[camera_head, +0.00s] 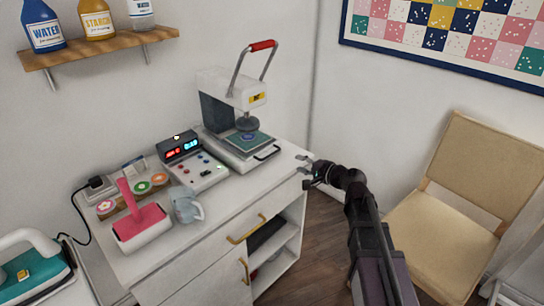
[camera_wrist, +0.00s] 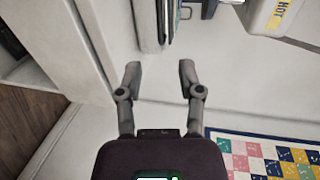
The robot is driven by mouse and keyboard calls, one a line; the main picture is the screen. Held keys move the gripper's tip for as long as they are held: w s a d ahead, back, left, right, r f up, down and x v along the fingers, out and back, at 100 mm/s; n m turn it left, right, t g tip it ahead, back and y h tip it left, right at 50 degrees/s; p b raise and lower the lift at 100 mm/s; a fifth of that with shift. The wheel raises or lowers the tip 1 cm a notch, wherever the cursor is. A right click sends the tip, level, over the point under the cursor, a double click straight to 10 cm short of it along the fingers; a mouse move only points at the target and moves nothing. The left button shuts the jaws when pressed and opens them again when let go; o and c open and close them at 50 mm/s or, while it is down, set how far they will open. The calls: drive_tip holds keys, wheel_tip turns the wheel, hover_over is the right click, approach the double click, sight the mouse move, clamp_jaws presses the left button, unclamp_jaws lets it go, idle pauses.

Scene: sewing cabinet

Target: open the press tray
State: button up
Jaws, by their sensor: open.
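The heat press (camera_head: 225,90) stands on the white cabinet's back right, its red-gripped lever (camera_head: 262,46) raised. Its press tray (camera_head: 238,153) sits low in the press under the round upper plate, with a green pad on top and a black handle (camera_head: 268,153) at the front right. The tray looks pushed in. My gripper (camera_head: 302,170) is open and empty, to the right of the handle and apart from it, near the cabinet's right edge. In the wrist view my gripper (camera_wrist: 160,70) shows both fingers spread with nothing between them. Part of the press (camera_wrist: 268,15) shows at the top.
Left of the press are a control box (camera_head: 206,178) with lit displays, a grey jug (camera_head: 186,207) and a white box (camera_head: 143,232) with a pink top. The cabinet (camera_head: 190,262) has gold handles in front. A chair (camera_head: 442,232) stands at right. The space around my gripper looks clear.

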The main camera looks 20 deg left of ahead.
sight(273, 154)
drive_tip(key=b+x, duration=0.3)
drive_tip(key=x, duration=1)
drive_tip(key=shift+w+a+f, duration=0.1)
drive_tip(key=shift+w+a, duration=0.1)
drive_tip(key=shift+a, duration=0.1)
clamp_jaws()
